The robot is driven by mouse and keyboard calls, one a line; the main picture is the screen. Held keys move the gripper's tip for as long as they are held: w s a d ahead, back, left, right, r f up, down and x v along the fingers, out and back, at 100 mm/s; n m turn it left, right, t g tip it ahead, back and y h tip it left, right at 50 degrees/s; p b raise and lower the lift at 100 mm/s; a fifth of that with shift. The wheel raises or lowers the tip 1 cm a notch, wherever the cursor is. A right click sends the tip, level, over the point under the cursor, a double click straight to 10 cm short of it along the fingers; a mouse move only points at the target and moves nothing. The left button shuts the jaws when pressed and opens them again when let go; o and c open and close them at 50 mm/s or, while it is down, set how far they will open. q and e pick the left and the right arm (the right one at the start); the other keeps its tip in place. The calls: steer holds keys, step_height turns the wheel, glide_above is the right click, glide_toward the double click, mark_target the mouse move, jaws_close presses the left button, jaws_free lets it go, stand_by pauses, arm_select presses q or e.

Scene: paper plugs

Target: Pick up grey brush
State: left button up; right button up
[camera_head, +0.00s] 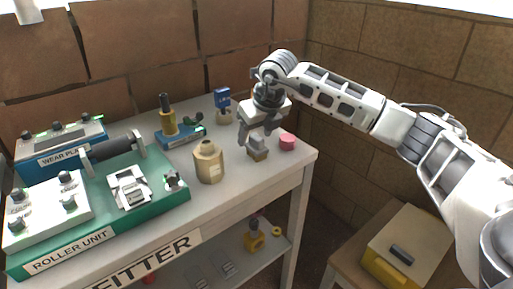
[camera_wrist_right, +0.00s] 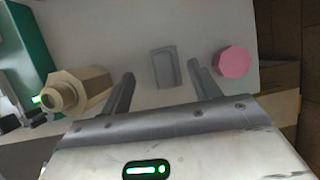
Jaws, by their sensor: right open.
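The grey brush (camera_head: 258,146), a small grey block with a tan lower part, stands on the bench top near its right end. In the right wrist view the grey brush (camera_wrist_right: 165,68) shows from above as a grey rectangle, between and just beyond the fingertips. My right gripper (camera_head: 256,136) points down over it, open, one finger to each side. In the wrist view the open fingers of my right gripper (camera_wrist_right: 160,76) hold nothing. I cannot tell whether a finger touches the brush. My left gripper is not in view.
A pink piece (camera_head: 287,142) sits close right of the brush, and a tan bottle (camera_head: 208,162) stands to its left. A blue stand (camera_head: 223,103) is behind. The green roller unit (camera_head: 120,215) fills the bench's left. A lower shelf (camera_head: 215,262) holds small parts.

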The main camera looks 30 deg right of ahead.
mark_target(256, 135)
steer(key=x, duration=0.5)
steer(key=shift+s+d+f+p, duration=0.1)
steer(key=shift+d+p, duration=0.2)
steer(key=shift+d, duration=0.05)
steer(key=c, duration=1.1)
steer(key=shift+r, duration=0.7)
steer(key=s+a+r+b, duration=0.2)
steer(key=s+a+r, duration=0.7)
steer(key=a+r, duration=0.1)
steer(key=shift+s+a+r, duration=0.2)
steer(key=shift+s+r, duration=0.05)
steer(key=shift+r, duration=0.6)
